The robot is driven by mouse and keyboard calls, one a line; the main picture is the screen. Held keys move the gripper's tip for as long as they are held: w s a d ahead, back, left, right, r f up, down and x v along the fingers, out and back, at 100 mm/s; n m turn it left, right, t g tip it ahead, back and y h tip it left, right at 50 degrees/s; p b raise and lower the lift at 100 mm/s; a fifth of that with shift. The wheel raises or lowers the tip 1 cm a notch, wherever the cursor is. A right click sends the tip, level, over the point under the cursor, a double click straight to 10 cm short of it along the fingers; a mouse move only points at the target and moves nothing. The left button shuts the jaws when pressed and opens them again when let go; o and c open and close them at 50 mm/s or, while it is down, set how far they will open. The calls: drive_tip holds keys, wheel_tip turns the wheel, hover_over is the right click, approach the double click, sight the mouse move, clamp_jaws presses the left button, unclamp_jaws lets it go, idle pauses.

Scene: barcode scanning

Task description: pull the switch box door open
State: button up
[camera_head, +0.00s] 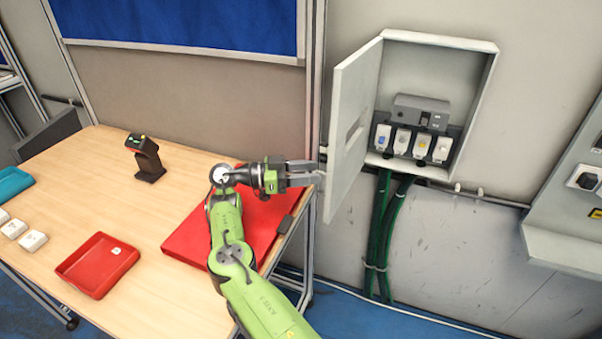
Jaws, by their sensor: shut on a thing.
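The grey switch box (483,95) is mounted on the wall at the upper right. Its door (357,98) stands open, swung out to the left on the box's left side. Inside the box several white switch modules (402,142) show in a row, with a grey unit above them. My gripper (318,174) is at the lower left edge of the door, pointing right. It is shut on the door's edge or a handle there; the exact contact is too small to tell.
A wooden table (130,200) stands below my arm. It bears a red case (190,240), a red tray (97,265), a black scanner on a stand (147,158) and several white blocks. Green cables (383,235) run down below the box. Another grey box (570,215) is at the far right.

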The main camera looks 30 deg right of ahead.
drive_tip(key=v, duration=0.6)
drive_tip(key=shift+a, duration=0.4)
drive_tip(key=shift+w, duration=0.1)
drive_tip(key=shift+f, duration=0.1)
